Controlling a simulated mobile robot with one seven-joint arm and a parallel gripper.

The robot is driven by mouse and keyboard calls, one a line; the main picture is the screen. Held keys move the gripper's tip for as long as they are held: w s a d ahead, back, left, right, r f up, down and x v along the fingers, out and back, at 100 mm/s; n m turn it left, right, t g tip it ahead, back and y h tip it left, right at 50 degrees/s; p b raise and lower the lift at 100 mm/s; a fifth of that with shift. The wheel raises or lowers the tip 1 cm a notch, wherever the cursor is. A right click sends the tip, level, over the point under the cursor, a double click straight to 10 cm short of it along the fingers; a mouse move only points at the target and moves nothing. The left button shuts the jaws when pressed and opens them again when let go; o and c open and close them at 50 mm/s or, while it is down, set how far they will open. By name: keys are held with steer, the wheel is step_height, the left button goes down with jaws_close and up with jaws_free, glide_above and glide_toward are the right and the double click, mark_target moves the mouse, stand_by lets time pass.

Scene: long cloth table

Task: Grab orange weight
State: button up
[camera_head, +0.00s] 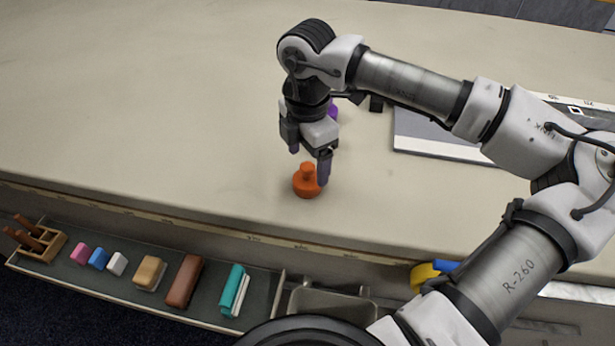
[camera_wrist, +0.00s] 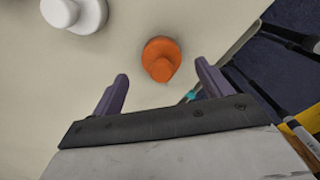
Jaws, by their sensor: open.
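The orange weight (camera_head: 307,184), a round body with a narrower knob, stands on the cloth table (camera_head: 150,110) near its front edge. My gripper (camera_head: 309,163) hangs over it, pointing down, with one finger partly in front of the weight's right side in the head view. In the wrist view the orange weight (camera_wrist: 160,58) lies between and slightly beyond the two purple fingertips (camera_wrist: 161,71), with gaps on both sides. The jaws are open and empty. The exact height of the fingertips over the table is hard to tell.
A white weight (camera_wrist: 75,14) shows at the wrist view's top left. A purple object (camera_head: 333,109) is partly hidden behind my gripper. A grey board (camera_head: 425,135) lies right. A front tray holds blocks, including a brown one (camera_head: 184,281). The table's left is clear.

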mark_target(308, 165)
step_height(308, 165, down, 4)
steer(key=shift+s+f+p, duration=0.1)
steer(key=shift+s+p, duration=0.05)
steer(key=shift+p, duration=0.45)
steer(key=shift+c, duration=0.5)
steer(key=c, duration=1.6)
